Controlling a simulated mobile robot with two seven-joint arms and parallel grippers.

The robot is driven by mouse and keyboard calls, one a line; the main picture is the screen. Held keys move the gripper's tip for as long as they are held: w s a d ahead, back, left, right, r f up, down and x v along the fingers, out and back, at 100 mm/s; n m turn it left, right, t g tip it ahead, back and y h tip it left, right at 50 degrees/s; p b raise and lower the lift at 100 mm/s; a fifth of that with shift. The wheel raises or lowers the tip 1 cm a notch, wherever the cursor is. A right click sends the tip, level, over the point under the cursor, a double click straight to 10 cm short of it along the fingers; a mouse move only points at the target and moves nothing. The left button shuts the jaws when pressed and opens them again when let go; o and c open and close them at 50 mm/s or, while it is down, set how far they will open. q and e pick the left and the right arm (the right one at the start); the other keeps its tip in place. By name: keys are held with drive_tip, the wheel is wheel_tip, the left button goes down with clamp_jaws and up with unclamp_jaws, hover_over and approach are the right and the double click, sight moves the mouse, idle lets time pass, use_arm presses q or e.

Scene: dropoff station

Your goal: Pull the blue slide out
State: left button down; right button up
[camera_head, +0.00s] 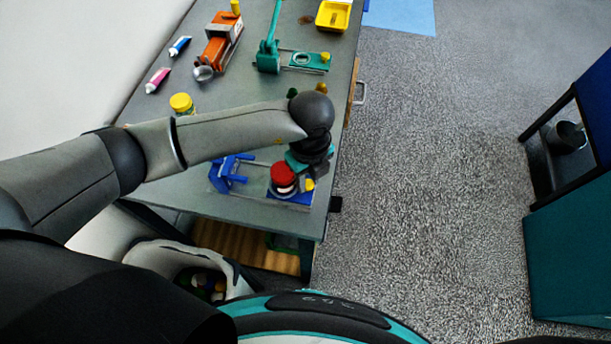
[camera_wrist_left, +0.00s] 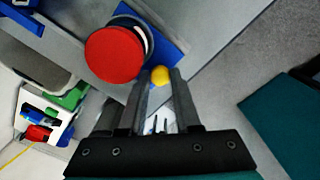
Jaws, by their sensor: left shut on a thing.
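The blue slide (camera_head: 290,199) is a flat plate at the near right end of the grey table; in the left wrist view it shows as a blue plate (camera_wrist_left: 165,45). A jar with a red lid (camera_head: 283,174) stands on it, and the lid (camera_wrist_left: 115,55) hides part of the plate. A yellow knob (camera_head: 310,185) sits at the slide's right end. My left gripper (camera_head: 308,180) reaches down there, shut on the yellow knob (camera_wrist_left: 160,74) between its fingertips (camera_wrist_left: 161,82). My right gripper is not in view.
A blue clamp-like fixture (camera_head: 230,173) stands left of the jar. A yellow-lidded jar (camera_head: 182,104), a green fixture (camera_head: 290,58) and an orange device (camera_head: 219,43) are farther along the table. Open carpet (camera_head: 430,180) lies to the right. A bin (camera_head: 190,262) is below the table.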

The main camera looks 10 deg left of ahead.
use_arm(q)
drive_tip(key=c, duration=0.8)
unclamp_jaws()
drive_tip(key=shift+d, duration=0.3)
drive_tip(key=shift+c, duration=0.2)
drive_tip(key=shift+o, duration=1.2)
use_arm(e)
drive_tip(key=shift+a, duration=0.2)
use_arm(q)
drive_tip(key=shift+a+r, duration=0.1)
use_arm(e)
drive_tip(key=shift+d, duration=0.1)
use_arm(q)
drive_tip(key=shift+r, duration=0.35)
wheel_tip(320, 180, up, 14)
drive_tip(key=shift+r+p, duration=0.2)
drive_tip(key=shift+p, duration=0.25)
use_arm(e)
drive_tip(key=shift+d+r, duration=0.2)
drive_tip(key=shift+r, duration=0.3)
